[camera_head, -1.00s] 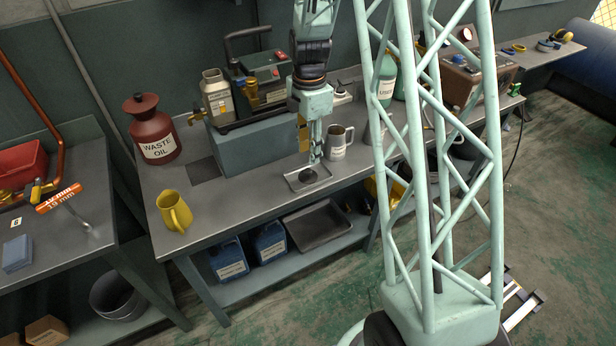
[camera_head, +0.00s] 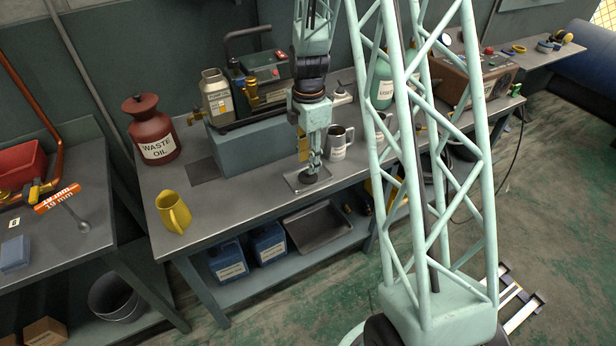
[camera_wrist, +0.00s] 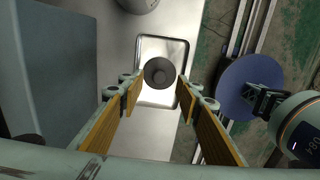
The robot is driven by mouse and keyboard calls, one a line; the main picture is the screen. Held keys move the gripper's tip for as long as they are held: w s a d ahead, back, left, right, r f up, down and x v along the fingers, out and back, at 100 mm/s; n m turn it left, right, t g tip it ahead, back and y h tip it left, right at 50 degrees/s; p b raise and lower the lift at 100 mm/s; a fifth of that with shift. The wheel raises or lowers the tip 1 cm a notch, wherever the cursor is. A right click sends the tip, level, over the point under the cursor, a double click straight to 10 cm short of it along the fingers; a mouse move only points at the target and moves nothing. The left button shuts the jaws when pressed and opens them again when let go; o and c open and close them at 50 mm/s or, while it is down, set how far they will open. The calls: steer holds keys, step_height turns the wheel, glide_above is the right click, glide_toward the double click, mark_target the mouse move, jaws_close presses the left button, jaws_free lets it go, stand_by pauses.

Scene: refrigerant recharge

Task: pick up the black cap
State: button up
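The black cap (camera_wrist: 160,72) is a round dark disc with a raised centre. It lies on a small metal tray (camera_wrist: 178,46) on the workbench. In the head view the cap (camera_head: 309,179) shows just under my gripper (camera_head: 312,168). In the wrist view my gripper (camera_wrist: 158,96) is open, with one finger on each side of the cap's near part. The fingertips look close to the cap's sides, and I cannot tell whether they touch it.
A grey metal mug (camera_head: 339,143) stands right of the tray. A blue-grey box (camera_head: 248,150) under a machine is to the left. A yellow jug (camera_head: 173,212) and a red waste oil can (camera_head: 152,132) stand further left.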

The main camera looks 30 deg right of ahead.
mark_target(308, 174)
steer(key=shift+f+b, duration=0.3)
steer(key=shift+f, duration=1.6)
steer(key=c, duration=0.9)
